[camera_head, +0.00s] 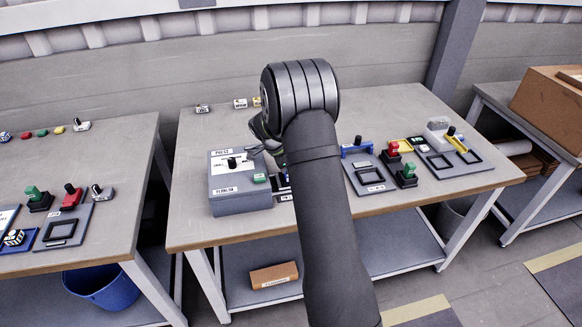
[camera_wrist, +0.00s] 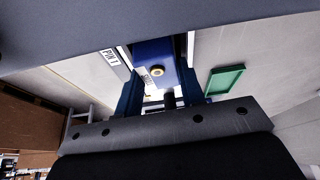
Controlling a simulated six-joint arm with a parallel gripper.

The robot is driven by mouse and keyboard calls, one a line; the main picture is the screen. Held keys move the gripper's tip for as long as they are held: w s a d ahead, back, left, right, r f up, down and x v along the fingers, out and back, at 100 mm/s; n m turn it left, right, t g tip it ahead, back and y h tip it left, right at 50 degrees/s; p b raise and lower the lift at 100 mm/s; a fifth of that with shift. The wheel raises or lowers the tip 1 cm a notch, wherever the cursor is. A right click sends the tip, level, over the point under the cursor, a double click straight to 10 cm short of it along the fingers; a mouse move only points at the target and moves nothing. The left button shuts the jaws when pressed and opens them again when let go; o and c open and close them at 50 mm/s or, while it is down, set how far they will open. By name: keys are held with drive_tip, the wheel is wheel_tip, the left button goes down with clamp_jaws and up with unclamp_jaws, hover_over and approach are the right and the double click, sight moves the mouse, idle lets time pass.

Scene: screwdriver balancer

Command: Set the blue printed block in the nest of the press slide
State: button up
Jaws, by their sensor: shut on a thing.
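My gripper (camera_head: 262,138) is low over the middle table, beside the grey press box (camera_head: 240,200). In the wrist view its fingers (camera_wrist: 160,78) are shut on the blue printed block (camera_wrist: 152,62), which shows a white label and a small gold ring. In the head view my wrist and forearm hide the block. Only a dark and white edge of what may be the press slide (camera_head: 281,183) shows between the box and my arm. The nest is hidden, so I cannot tell whether the block touches it.
Right of my arm are a blue bridge (camera_head: 356,149), a red knob (camera_head: 393,149) and a green knob (camera_head: 409,174). A green frame (camera_wrist: 226,80) shows in the wrist view. The table's back is mostly clear.

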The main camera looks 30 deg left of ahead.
drive_tip(key=o, duration=1.1)
drive_tip(key=v, duration=1.7)
drive_tip(key=shift+r, duration=0.2)
drive_tip(key=shift+r, duration=0.1)
wheel_tip(320, 180, up, 5)
drive_tip(key=shift+f, duration=0.1)
